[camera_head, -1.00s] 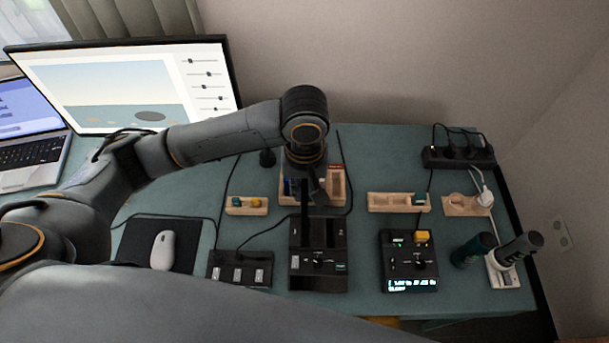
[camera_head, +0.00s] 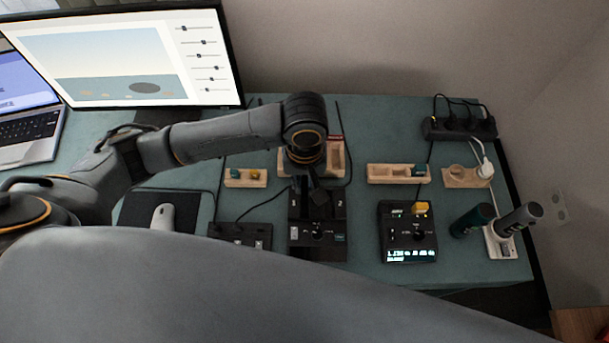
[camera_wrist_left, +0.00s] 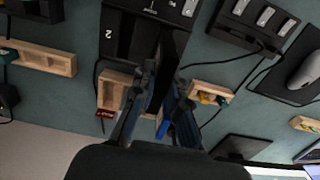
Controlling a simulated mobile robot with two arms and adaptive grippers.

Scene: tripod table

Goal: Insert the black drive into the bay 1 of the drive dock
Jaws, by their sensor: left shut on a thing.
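The black drive dock (camera_head: 318,252) stands on the desk, partly under my left gripper (camera_head: 317,197) in the head view. In the left wrist view the dock (camera_wrist_left: 128,38) shows at the top, with the bay marked 2 on its left side. My left gripper (camera_wrist_left: 164,80) is shut on the black drive (camera_wrist_left: 173,48), a dark slab reaching from the fingers over the dock's other bay. The fingers hide much of the drive, and I cannot tell whether its end is inside the bay. My right gripper is not in view.
Behind the dock is a wooden tray (camera_head: 338,160); a blue item (camera_wrist_left: 164,129) shows near the fingers. A black panel with a lit display (camera_head: 408,240) stands right of the dock, a switch box (camera_head: 240,236) left. Cables cross the desk.

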